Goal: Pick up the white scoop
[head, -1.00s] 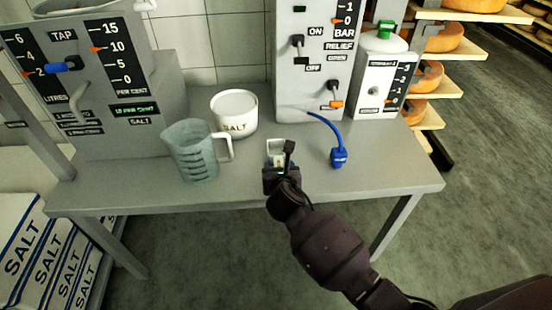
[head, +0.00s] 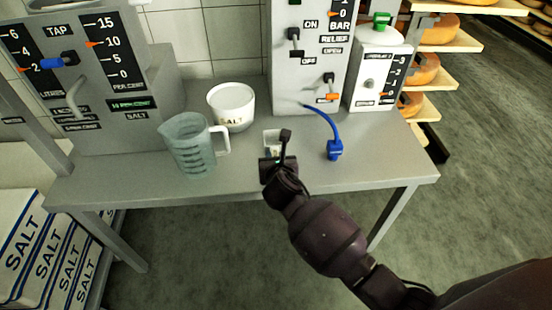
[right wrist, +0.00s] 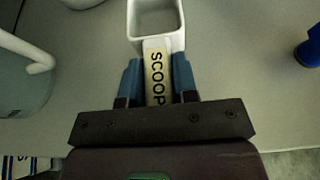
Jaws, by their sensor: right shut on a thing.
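The white scoop (right wrist: 155,22) has a square, open bowl and a handle (right wrist: 157,72) labelled SCOOP. In the right wrist view its handle lies between the two blue fingertips of my right gripper (right wrist: 157,80), which is shut on it. In the head view the scoop (head: 271,137) shows just beyond my right gripper (head: 276,160), partly hidden by it, over the front middle of the grey table (head: 390,180). I cannot tell whether the scoop touches the table. My left gripper is not in view.
A clear measuring jug (head: 193,150) and a white salt tub (head: 231,104) stand left of the scoop. A blue hose end (head: 334,150) lies to the right. Grey panels stand behind. Salt sacks (head: 45,250) are at lower left. The table's front right is clear.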

